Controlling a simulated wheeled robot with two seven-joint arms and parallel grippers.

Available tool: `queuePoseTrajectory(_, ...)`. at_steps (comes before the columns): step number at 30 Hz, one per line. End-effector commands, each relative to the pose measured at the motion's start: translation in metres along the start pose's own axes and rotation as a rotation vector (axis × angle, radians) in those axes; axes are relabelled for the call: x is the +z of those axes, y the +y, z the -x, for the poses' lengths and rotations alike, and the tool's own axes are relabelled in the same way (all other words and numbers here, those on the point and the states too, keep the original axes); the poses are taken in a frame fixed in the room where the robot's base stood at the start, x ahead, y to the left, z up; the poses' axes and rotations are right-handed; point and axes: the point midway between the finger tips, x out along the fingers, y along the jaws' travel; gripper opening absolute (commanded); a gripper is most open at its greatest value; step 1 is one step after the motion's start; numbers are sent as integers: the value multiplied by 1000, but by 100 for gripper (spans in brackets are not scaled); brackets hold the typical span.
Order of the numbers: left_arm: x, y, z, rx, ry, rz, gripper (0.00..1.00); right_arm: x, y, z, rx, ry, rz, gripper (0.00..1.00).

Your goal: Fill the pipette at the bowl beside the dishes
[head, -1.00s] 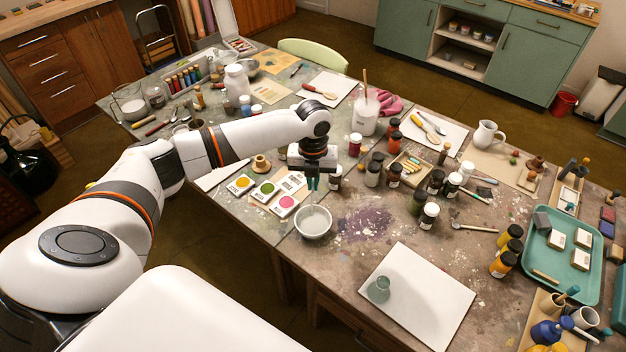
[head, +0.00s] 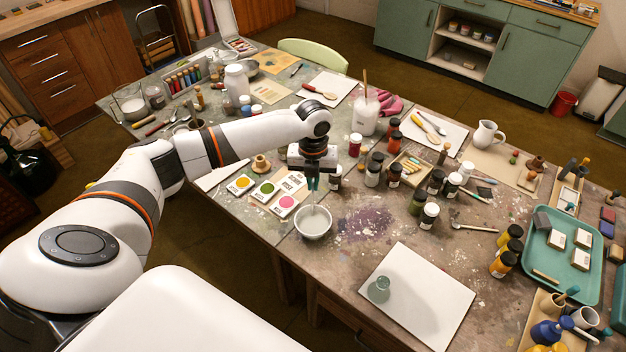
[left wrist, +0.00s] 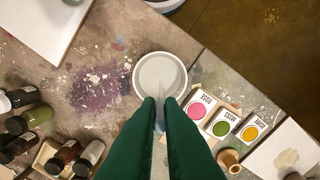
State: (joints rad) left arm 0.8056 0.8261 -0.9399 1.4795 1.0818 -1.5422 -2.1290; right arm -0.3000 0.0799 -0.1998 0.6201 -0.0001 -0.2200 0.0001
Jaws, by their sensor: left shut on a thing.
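My left gripper (head: 312,184) is above the table, just behind the bowl in the head view. Its green fingers (left wrist: 160,101) are shut on a thin, translucent thing, likely the pipette (left wrist: 160,118), which is hard to make out. In the left wrist view its tip points toward the bowl. The white bowl (head: 313,233) holds pale liquid; it also shows in the left wrist view (left wrist: 184,77). I cannot tell whether the tip touches the liquid. Beside the bowl lie the yellow dish (head: 240,185), the green dish (head: 264,193) and the pink dish (head: 285,204). My right gripper is not in view.
Dark bottles (head: 373,174) stand right of the gripper. A wooden piece (head: 261,164) stands behind the dishes. A white board (head: 430,300) with a small glass jar (head: 379,290) lies at the front right. The stained tabletop right of the bowl is clear.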

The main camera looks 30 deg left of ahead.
Motion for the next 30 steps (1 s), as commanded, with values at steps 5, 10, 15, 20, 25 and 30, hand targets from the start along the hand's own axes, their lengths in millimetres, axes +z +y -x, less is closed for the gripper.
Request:
queuePoseTrajectory(5,0,0,0,0,0,0,0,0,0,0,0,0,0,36)
queuePoseTrajectory(10,0,0,-6,0,0,0,0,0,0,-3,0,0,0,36)
queuePoseTrajectory(15,0,0,-15,0,0,0,0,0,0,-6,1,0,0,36)
queuePoseTrajectory(20,0,0,-23,0,-1,0,0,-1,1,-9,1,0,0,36)
queuePoseTrajectory(25,0,0,-32,0,-1,-1,0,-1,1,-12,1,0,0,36)
queuePoseTrajectory(30,0,0,-40,1,-1,-1,0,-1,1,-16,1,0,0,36)
